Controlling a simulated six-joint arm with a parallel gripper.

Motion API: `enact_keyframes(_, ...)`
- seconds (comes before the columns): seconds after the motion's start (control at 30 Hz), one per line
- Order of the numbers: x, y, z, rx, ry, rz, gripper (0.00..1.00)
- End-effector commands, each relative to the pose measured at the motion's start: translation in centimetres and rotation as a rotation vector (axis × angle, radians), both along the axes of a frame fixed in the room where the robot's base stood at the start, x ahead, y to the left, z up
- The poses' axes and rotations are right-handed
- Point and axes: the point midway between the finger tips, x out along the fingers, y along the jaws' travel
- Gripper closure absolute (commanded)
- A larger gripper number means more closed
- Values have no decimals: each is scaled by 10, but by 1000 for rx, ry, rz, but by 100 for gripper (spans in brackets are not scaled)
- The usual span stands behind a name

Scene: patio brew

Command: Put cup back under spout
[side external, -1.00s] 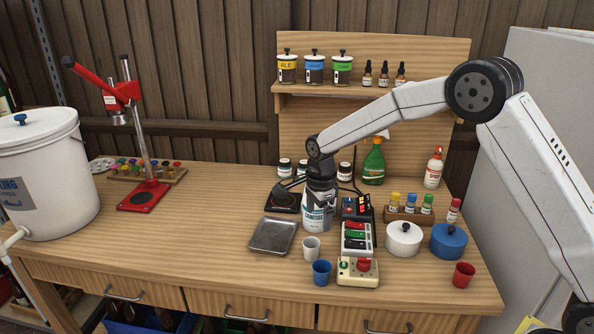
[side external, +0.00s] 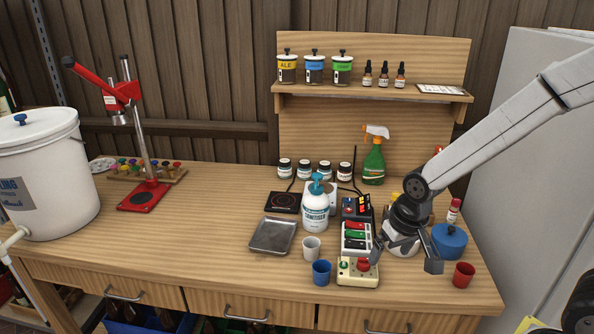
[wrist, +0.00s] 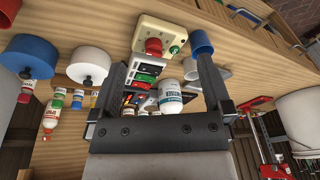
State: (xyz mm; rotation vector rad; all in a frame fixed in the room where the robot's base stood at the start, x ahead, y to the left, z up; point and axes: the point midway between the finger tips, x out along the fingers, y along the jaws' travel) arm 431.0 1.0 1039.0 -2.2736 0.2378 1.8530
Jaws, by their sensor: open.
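A white cup (side external: 311,248) stands upright at the front middle of the bench, behind a blue cup (side external: 321,273). A red cup (side external: 463,275) stands at the front right. The white sanitiser bottle (side external: 315,210) has a blue pump top and stands behind the white cup. The white bucket (side external: 40,175) at the left has a tap spout (side external: 14,239) that reaches past the bench edge; I see no cup beneath it. My gripper (side external: 404,262) is open and empty, pointing down before the white lidded pot. In the wrist view, the blue cup (wrist: 201,43) shows near one finger.
A button box (side external: 358,271) and switch block (side external: 357,238) are left of my gripper. The blue lidded pot (side external: 449,242) is at its right, and the white lidded pot (side external: 402,243) is partly hidden behind it. A metal tray (side external: 271,236) lies left of the cups. The bench's left middle is clear.

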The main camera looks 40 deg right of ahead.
Motion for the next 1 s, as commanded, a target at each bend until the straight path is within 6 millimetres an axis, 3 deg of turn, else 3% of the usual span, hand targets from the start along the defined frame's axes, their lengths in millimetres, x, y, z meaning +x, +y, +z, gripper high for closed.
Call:
enact_keyframes(0.1, -22, -1, -2, -28, -15, 129, 0)
enact_keyframes(0.3, -39, -2, -5, -54, -28, 240, 0)
enact_keyframes(1.0, -40, -1, -5, -56, -28, 251, 0)
